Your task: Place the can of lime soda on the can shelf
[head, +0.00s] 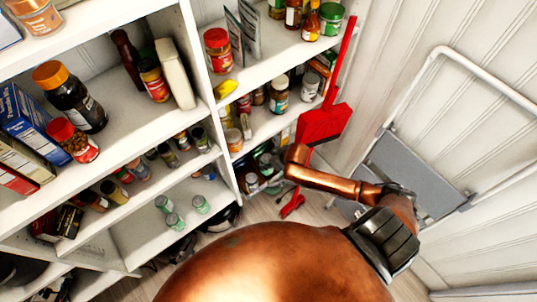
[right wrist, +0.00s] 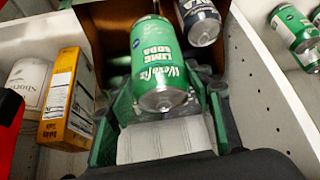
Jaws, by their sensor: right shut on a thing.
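My right gripper (right wrist: 168,108) is shut on the can of lime soda (right wrist: 158,62) in the right wrist view. The can is green with white lettering, and its silver end faces the camera. The green fingers are on either side of it. In the head view my copper right arm reaches to the lower shelves by the corner, where the right gripper (head: 268,172) is small and partly hidden. Similar green cans (head: 175,221) stand on a low shelf to its left, and green cans also show at the right of the wrist view (right wrist: 296,27). My left gripper is not in view.
A dark can (right wrist: 198,22) is just beside the held can. A yellow box (right wrist: 67,100) and a white canister (right wrist: 25,86) stand at the left of the wrist view. A red dustpan (head: 323,123) and a folded step stool (head: 420,160) are right of the shelves.

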